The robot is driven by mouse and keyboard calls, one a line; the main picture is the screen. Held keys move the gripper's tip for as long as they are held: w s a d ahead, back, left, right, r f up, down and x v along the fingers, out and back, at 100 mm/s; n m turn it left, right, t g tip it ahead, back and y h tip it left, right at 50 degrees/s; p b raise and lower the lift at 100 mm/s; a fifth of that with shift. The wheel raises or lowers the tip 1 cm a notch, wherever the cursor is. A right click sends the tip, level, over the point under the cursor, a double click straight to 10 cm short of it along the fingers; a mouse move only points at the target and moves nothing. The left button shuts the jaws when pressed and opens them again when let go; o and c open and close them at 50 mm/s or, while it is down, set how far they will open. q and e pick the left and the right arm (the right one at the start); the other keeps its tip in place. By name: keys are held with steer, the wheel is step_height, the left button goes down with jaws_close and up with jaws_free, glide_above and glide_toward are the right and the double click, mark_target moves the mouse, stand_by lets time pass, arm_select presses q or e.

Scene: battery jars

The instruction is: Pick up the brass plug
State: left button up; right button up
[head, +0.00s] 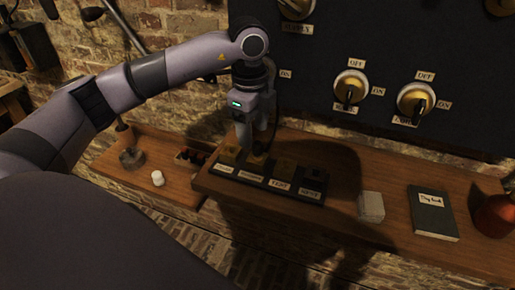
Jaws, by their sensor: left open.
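A dark rack (268,185) with a row of labelled positions sits on the wooden shelf below the panel. Brass-coloured blocks stand in it; one (257,161) is directly under my left gripper, with others to its left (229,155) and right (285,168). I cannot tell for certain which of these is the brass plug. The rightmost position (315,177) looks dark. My left gripper (250,147) points down over the rack, open, its fingertips close to the block below. Whether they touch it is hidden. My right gripper is not in view.
A pale block (371,206), a dark book (432,213) and a red vessel (494,215) stand right on the shelf. A white cylinder (158,178) is on the lower left shelf. A dark panel with brass knobs (350,88) rises behind. Shelf between rack and pale block is clear.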

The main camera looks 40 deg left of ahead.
mark_target(256, 143)
arm_select(q)
steer(key=shift+w+d+f+p, duration=0.1)
steer(key=shift+w+f+p, duration=0.15)
steer(key=shift+f, duration=1.3)
steer(key=shift+w+d+f+p, duration=0.1)
steer(key=shift+w+f+p, duration=0.1)
steer(key=shift+f, duration=1.3)
jaws_close()
